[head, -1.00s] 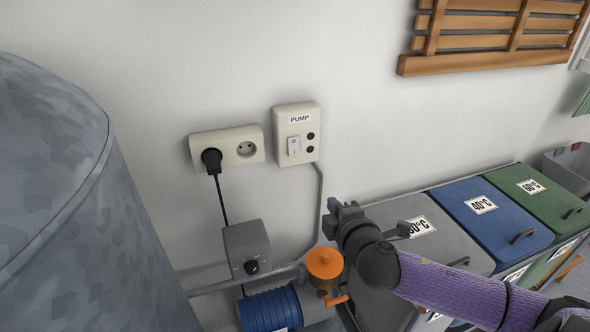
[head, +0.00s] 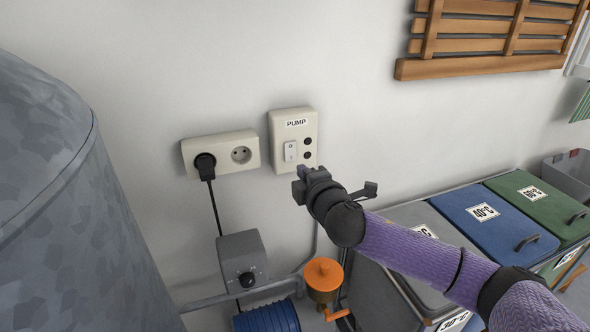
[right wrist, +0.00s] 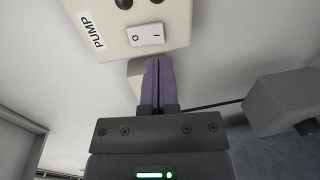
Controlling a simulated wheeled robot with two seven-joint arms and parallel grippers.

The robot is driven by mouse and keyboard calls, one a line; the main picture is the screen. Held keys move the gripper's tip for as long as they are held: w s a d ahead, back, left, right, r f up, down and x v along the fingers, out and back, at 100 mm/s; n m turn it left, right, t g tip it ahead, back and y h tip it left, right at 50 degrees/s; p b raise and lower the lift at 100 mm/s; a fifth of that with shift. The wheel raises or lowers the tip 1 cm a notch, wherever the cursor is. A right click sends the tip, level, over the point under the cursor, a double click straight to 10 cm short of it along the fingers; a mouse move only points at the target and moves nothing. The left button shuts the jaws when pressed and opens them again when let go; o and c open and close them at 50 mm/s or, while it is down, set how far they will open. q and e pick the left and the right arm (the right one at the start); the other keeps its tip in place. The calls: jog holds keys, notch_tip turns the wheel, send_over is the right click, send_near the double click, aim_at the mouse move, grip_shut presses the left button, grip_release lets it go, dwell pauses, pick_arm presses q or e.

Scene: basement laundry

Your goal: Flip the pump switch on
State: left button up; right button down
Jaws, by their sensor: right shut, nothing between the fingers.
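The pump switch box (head: 277,130) is a cream wall box labelled PUMP, with two dark round spots. Its white rocker switch (head: 290,151) sits at lower left and carries O above and I below. In the right wrist view the rocker (right wrist: 146,35) shows O at left and I at right; I cannot tell which side is pressed in. My right gripper (head: 297,186) is shut and empty, just below the box. In the right wrist view its closed fingers (right wrist: 158,62) point at the rocker, with a small gap showing between. My left gripper is not in view.
A double socket (head: 222,153) with a black plug is left of the box. A grey control box (head: 240,252) and the pump's orange cap (head: 323,273) are below. A grey tank (head: 60,200) fills the left. Lidded bins (head: 470,200) stand at right.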

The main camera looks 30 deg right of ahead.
aim_at(292, 159)
jog(key=b+x, duration=0.1)
jog(key=x, duration=0.3)
jog(key=shift+f, duration=0.1)
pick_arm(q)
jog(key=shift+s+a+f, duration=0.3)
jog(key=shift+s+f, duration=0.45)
pick_arm(e)
jog(key=shift+w, duration=0.4)
